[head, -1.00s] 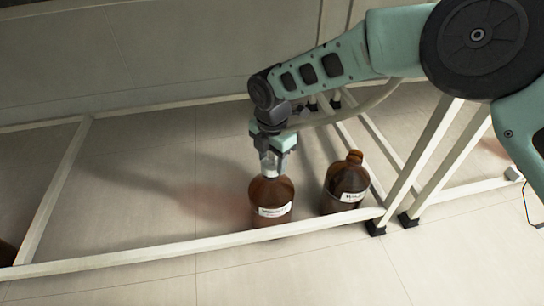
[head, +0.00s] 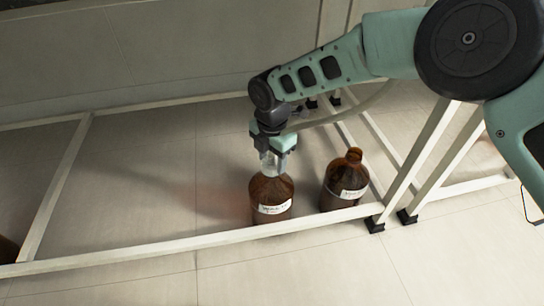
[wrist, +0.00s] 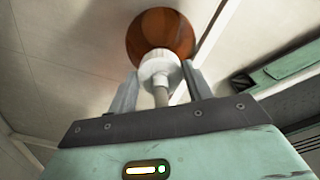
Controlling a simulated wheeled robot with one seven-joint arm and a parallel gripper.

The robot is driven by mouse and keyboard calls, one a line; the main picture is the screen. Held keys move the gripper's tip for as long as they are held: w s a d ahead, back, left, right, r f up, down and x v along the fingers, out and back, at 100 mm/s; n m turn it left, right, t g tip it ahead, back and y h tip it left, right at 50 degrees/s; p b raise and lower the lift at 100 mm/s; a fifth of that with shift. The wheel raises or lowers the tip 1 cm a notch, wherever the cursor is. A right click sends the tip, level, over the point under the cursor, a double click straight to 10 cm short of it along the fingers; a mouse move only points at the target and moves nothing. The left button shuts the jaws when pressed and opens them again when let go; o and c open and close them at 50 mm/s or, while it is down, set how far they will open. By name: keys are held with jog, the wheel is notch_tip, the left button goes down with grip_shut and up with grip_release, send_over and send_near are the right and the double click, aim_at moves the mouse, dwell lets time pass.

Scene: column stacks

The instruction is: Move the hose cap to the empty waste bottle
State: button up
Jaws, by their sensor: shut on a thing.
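My gripper (head: 271,163) is shut on the white hose cap (wrist: 160,68), with a pale hose running from the cap between the fingers in the wrist view. The cap is right at the top of the left brown bottle (head: 270,192); I cannot tell whether it touches the neck or is slightly above it. This bottle also shows beyond the cap in the wrist view (wrist: 160,30). A second brown bottle (head: 345,182) stands upright to the right, with no white cap on its neck. Both have white labels, too small to read.
A pale frame rail (head: 200,240) runs in front of the bottles, and slanted frame legs (head: 425,165) stand right of the second bottle. The hose (head: 365,108) trails right behind my gripper.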

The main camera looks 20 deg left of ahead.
jog(key=o, duration=1.1)
jog(key=shift+c, duration=0.2)
jog(key=shift+r+b, duration=0.6)
jog(key=shift+b, duration=1.2)
jog(key=shift+b, duration=0.4)
